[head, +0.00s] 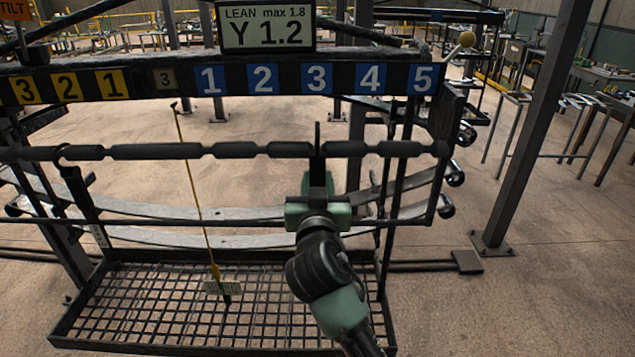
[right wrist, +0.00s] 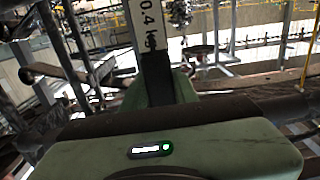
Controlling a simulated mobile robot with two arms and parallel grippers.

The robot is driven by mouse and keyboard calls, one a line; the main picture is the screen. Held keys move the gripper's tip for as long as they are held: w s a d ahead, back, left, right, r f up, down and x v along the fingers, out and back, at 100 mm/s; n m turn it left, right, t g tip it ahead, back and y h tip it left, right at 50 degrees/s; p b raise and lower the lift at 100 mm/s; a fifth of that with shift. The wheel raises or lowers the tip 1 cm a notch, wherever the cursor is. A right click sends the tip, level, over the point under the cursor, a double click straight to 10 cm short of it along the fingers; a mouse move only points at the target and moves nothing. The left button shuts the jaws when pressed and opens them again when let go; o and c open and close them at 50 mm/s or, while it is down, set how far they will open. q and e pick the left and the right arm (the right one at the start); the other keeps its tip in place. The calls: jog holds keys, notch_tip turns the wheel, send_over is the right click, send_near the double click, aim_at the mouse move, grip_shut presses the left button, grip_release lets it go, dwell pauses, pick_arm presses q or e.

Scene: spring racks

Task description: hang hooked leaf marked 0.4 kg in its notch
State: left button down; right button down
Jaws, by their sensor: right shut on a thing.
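The leaf's narrow top rises past the bar at a notch, roughly under the blue 3 plate (head: 317,78). I cannot tell whether its hook rests in that notch or stands in front of it. In the right wrist view, a white label on the held leaf (right wrist: 148,25) reads 0.4 kg. The notched bar (head: 160,151) runs across the rack with several dips. My left gripper is not in view.
A sign (head: 266,27) reads LEAN max 1.8, Y 1.2. A thin yellow rod (head: 195,190) hangs slanted over the grid tray (head: 130,345). Long curved leaves (head: 150,238) lie behind the bar.

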dwell(0.4)
jog(key=shift+f+b, duration=1.15)
